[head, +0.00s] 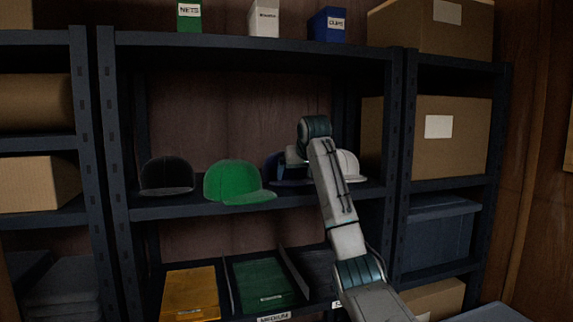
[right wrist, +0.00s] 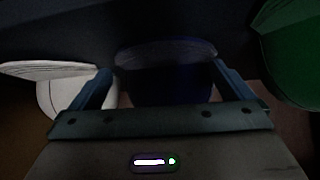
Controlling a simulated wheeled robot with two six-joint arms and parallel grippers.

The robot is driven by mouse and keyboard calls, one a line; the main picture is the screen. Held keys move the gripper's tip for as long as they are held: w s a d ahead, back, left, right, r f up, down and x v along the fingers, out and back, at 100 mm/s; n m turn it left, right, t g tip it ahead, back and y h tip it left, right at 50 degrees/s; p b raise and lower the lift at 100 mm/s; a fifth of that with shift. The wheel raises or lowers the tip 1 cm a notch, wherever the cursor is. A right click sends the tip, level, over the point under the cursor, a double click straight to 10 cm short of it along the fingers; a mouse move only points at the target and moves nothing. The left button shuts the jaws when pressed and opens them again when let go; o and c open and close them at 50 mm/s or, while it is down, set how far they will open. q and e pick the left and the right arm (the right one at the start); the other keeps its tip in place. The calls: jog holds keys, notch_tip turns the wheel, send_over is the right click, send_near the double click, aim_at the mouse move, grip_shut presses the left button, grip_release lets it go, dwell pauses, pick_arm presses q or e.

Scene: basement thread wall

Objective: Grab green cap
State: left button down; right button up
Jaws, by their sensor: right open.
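The green cap (head: 232,181) sits on the middle shelf, brim to the right, between a black cap and a dark blue cap. It also shows at the right edge of the right wrist view (right wrist: 295,50), outside my fingers. My right gripper (head: 291,156) is at the dark blue cap (head: 287,172), to the right of the green cap, partly hidden by my arm. In the right wrist view my right gripper (right wrist: 161,72) is open, with the dark blue cap (right wrist: 165,80) showing between its fingers. I cannot tell whether they touch. My left gripper is not in view.
A black cap (head: 166,176) sits left of the green one. A white cap (head: 348,165) sits behind my right arm. Dark uprights frame the shelf (head: 150,213). Below are yellow (head: 190,292) and green (head: 262,284) folded stacks. A cardboard box (head: 450,136) stands right.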

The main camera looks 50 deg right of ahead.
aim_at(296, 181)
jog(key=shift+p+x, duration=0.65)
jog(key=shift+x, duration=1.45)
jog(key=shift+w+r, duration=0.1)
jog(key=c, duration=1)
jog(key=shift+o, duration=0.2)
notch_tip(296, 181, up, 18)
jog(key=shift+a+r, duration=0.1)
jog(key=shift+c, duration=0.2)
jog(key=shift+f, duration=0.2)
